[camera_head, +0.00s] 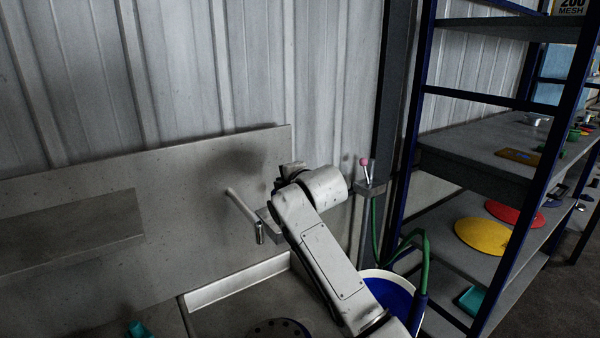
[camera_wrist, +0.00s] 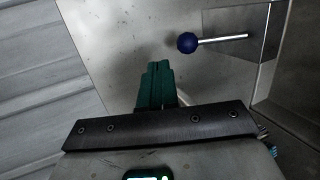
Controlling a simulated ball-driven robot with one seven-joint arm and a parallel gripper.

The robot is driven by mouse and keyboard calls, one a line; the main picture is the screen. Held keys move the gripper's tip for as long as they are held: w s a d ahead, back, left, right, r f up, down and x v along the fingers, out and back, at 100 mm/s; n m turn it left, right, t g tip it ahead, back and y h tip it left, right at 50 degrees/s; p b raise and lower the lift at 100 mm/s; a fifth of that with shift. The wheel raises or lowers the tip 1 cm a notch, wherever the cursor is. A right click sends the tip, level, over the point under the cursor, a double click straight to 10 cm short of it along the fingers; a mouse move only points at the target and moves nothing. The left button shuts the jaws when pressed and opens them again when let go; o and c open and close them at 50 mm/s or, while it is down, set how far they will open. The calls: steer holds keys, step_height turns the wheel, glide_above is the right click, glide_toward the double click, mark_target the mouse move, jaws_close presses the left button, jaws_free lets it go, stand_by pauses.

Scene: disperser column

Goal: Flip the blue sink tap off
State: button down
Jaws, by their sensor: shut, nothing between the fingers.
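The blue tap shows in the wrist view as a blue ball (camera_wrist: 187,42) on the end of a thin metal rod (camera_wrist: 222,39), which runs right to a grey block. My gripper (camera_wrist: 158,66) has green fingers, pressed together and empty. Its tips appear just below and left of the blue ball in the picture, with a visible gap; the depth between them is hard to tell. In the head view my arm hides my gripper and the blue ball. A metal spout (camera_head: 243,203) shows left of my arm, above the sink (camera_head: 225,312).
A pink-knobbed lever (camera_head: 365,163) stands on a small bracket right of my arm. A green hose (camera_head: 423,262) and a white-rimmed blue bucket (camera_head: 395,295) are below it. Blue-framed shelves (camera_head: 480,150) stand at right. A grey ledge (camera_head: 65,230) juts from the backboard at left.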

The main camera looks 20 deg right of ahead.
steer(key=s+r+b, duration=0.1)
steer(key=s+r, duration=0.4)
steer(key=s, duration=0.1)
steer(key=shift+s+d+r+b, duration=0.2)
steer(key=shift+s+d+b, duration=0.05)
steer(key=shift+d+b, duration=0.15)
steer(key=s+d+f+m+g, duration=0.25)
steer(key=s+f+m, duration=0.25)
steer(key=s+f, duration=0.7)
steer(key=s+d+f+m+g, duration=0.25)
steer(key=s+f+m, duration=0.4)
steer(key=f, duration=0.95)
steer(key=s+d+f+m+g, duration=0.2)
steer(key=s+f+m, duration=0.1)
steer(key=s, duration=0.8)
steer(key=s+d+f+m+g+h, duration=0.1)
steer(key=s+f, duration=0.4)
steer(key=s, duration=0.7)
steer(key=s+d+f+m+g+h, duration=0.1)
steer(key=s+d+f+m+g, duration=0.2)
steer(key=s, duration=0.9)
steer(key=f+m+g, duration=0.1)
steer(key=m, duration=0.1)
steer(key=shift+d+f+m+g, duration=0.3)
steer(key=shift+f+m, duration=0.05)
